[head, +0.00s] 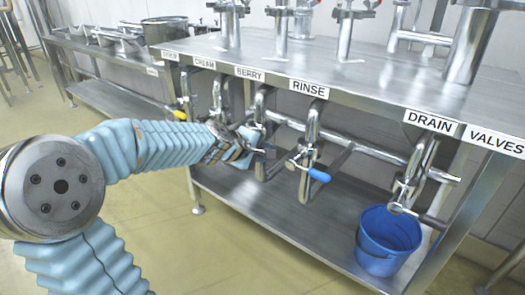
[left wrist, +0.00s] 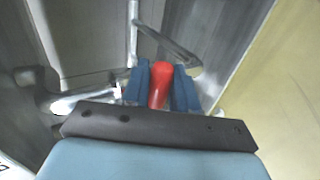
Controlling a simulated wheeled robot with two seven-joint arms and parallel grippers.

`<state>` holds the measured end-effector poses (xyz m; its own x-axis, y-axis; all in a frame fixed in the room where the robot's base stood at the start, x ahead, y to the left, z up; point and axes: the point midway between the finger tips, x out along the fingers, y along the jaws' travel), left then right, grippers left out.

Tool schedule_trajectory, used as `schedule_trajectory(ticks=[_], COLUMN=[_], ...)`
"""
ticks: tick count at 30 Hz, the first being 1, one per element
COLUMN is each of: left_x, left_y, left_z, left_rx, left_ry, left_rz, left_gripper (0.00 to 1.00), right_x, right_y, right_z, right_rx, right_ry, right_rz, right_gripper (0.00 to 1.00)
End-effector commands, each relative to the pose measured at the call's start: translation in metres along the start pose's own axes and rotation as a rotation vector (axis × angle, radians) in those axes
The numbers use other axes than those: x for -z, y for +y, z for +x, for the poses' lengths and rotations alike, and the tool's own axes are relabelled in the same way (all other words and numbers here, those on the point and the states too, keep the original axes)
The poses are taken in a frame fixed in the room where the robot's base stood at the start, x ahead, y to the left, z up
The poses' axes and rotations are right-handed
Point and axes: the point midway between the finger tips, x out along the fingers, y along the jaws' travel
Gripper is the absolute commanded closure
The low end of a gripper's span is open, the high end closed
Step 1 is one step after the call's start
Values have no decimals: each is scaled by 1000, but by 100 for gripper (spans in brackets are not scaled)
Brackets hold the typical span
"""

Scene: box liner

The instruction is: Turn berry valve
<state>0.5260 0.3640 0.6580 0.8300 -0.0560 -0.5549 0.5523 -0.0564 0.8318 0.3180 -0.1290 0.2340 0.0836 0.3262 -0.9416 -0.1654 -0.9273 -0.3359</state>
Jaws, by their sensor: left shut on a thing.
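The berry valve sits on the pipe (head: 260,103) under the BERRY label (head: 249,74) on the steel table's front edge. Its red handle (left wrist: 160,84) shows in the left wrist view, between the two blue fingers of my left gripper (left wrist: 161,90). The fingers are shut on the handle. In the head view my left gripper (head: 245,146) is at the berry pipe, and the gripper and pipe hide the handle there. My right gripper is not in view.
The rinse valve with a blue handle (head: 319,175) is close on the right. A yellow handle (head: 180,115) is on the left, near the cream pipe. A blue bucket (head: 387,240) stands on the lower shelf (head: 285,215) under the drain pipe. Open floor (head: 215,255) lies in front.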

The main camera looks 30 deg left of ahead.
Motion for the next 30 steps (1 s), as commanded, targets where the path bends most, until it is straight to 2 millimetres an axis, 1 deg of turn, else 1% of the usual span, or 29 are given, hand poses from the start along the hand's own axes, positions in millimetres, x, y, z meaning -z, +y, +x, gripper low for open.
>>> schedule_trajectory(ticks=[4, 5, 8, 16, 20, 23, 30], left_x=[0, 0, 0, 0, 0, 1, 1], left_y=[-1, -1, -1, 0, 1, 3, 3], left_z=[0, 0, 0, 0, -10, -29, -89], left_rx=[1, 2, 2, 1, 0, -2, -2], left_ry=[0, 0, 0, -1, 0, 2, 3], left_rz=[1, 0, 0, 0, 0, 0, -1], left_gripper=[100, 69, 54, 54, 54, 54, 54], right_x=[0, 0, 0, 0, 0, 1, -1], right_y=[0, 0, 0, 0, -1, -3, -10], right_z=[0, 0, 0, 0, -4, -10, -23], right_rx=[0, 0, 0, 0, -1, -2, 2], right_ry=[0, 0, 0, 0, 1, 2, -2], right_rz=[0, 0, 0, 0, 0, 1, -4], right_gripper=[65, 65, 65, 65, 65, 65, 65])
